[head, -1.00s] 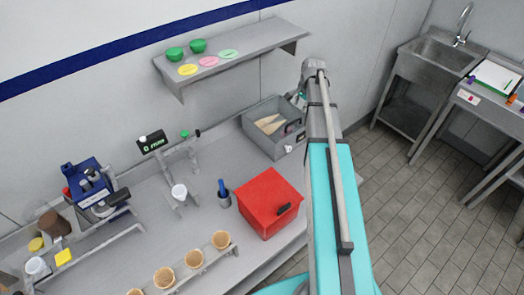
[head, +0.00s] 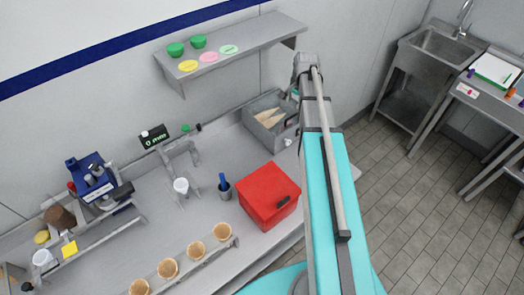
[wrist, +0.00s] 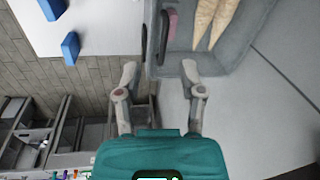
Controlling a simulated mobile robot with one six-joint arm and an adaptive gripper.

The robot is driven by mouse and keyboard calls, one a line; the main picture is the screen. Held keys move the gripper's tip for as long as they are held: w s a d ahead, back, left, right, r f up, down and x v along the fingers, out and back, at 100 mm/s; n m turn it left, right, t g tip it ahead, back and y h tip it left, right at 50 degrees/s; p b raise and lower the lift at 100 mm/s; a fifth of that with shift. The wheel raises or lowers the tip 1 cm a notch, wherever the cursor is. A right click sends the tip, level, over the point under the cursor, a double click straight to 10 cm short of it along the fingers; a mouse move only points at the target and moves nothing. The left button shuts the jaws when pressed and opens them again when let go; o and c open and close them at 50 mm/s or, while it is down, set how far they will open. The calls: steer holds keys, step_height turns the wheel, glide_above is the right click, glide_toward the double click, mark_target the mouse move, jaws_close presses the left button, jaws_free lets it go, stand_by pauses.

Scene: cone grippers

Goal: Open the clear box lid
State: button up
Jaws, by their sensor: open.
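The box (head: 256,128) is grey and see-through, with pale cones inside, and stands on the counter below the wall shelf. In the wrist view the same box (wrist: 228,67) fills the upper right, with cones in it and a dark handle (wrist: 164,36) on its near wall. I cannot make out the clear lid's edges or whether it is shut. My gripper (wrist: 160,78) is open and empty, its fingertips just short of the box's handle side, the right one close to the box corner. In the head view my arm mostly hides the gripper.
A red box (head: 268,196) with a dark handle stands on the counter near my arm. A cup with blue tools (head: 224,190) is beside it, and cones stand in a rack (head: 190,270) in front. A shelf (head: 240,50) overhangs behind.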

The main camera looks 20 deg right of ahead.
steer(key=s+a+f+n+b, duration=0.4)
steer(key=s+a, duration=0.2)
steer(key=a, duration=0.2)
steer(key=s+a+f+n+g+b, duration=0.1)
steer(key=s+a+f+n+b, duration=0.2)
steer(key=a, duration=0.6)
steer(key=shift+s+f+n+h+b, duration=0.35)
steer(key=shift+s+f+n, duration=0.5)
steer(key=shift+s, duration=0.85)
steer(key=shift+r, duration=0.15)
steer(key=s+a+f+n+b, duration=0.1)
steer(key=s+a+f+b, duration=0.1)
steer(key=s, duration=0.1)
steer(key=s+a+n, duration=0.1)
steer(key=a, duration=0.1)
steer(key=shift+s+f+n+g+b, duration=0.35)
steer(key=shift+s+f+g+b, duration=0.05)
steer(key=shift+s+a+n, duration=0.25)
steer(key=shift+s+n, duration=0.05)
